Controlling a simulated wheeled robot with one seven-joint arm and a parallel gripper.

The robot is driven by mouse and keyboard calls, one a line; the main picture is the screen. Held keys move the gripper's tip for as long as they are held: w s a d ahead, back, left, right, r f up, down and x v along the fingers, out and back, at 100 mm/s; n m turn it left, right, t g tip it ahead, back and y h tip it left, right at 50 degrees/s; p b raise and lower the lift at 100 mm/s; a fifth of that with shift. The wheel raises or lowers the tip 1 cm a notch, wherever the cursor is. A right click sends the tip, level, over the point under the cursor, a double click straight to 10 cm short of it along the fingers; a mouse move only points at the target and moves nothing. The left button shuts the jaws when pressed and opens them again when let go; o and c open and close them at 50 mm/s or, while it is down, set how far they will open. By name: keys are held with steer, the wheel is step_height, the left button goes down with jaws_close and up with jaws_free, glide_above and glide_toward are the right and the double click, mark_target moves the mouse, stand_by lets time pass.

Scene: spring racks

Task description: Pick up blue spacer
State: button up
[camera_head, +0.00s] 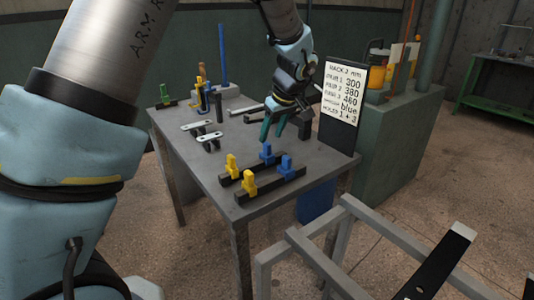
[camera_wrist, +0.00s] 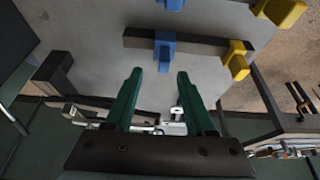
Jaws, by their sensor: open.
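Two blue spacers stand on two dark bars on the grey table. In the head view the farther blue spacer (camera_head: 267,153) is on the rear bar (camera_head: 237,178), and the nearer blue spacer (camera_head: 286,166) is on the front bar (camera_head: 263,188). My gripper (camera_head: 284,132) is open and empty above the table, behind the rear bar. In the wrist view one blue spacer (camera_wrist: 165,50) shows just beyond and between my open fingertips (camera_wrist: 160,74), apart from them. The other blue spacer (camera_wrist: 173,4) is cut off by the top edge.
Yellow spacers (camera_head: 232,166) (camera_head: 249,184) stand at the bars' left ends. A sign (camera_head: 342,100) at the table's right reads "blue" and "1 + 3". Loose rods and brackets (camera_head: 197,126), with a tall blue rod (camera_head: 222,55), crowd the back. The table's front left is clear.

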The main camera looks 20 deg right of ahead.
mark_target(267, 144)
steer(key=p+x, duration=0.1)
steer(key=x, duration=0.1)
steer(key=p+x, duration=0.1)
steer(key=x, duration=0.2)
steer(key=shift+s+a, duration=0.2)
steer(key=shift+a, duration=0.05)
steer(key=shift+c, duration=0.2)
jaws_close()
